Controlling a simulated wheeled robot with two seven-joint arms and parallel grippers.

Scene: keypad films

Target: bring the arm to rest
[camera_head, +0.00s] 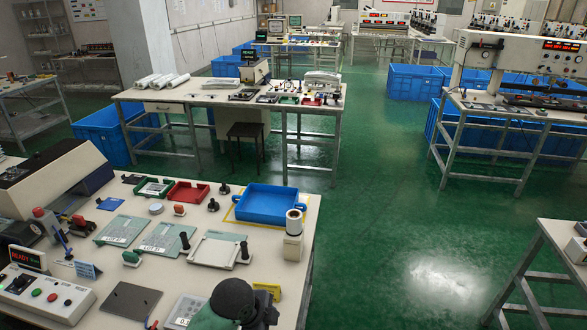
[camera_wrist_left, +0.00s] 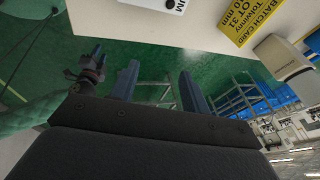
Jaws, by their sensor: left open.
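My left arm (camera_head: 232,298) comes in at the bottom middle of the head view, a black rounded joint with a green part, over the near edge of the front bench (camera_head: 262,272). In the left wrist view my left gripper (camera_wrist_left: 157,82) shows two dark fingers apart, with nothing between them. Green floor and metal bench frames lie behind the fingers. The gripper's fingertips cannot be made out in the head view.
The bench holds a blue tray (camera_head: 268,205), a red tray (camera_head: 188,193), grey-green plates (camera_head: 166,239), a white dispenser (camera_head: 293,236) and a control box (camera_head: 45,298). A yellow batch card (camera_wrist_left: 226,20) shows near the bench edge. Open green floor (camera_head: 390,220) lies to the right.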

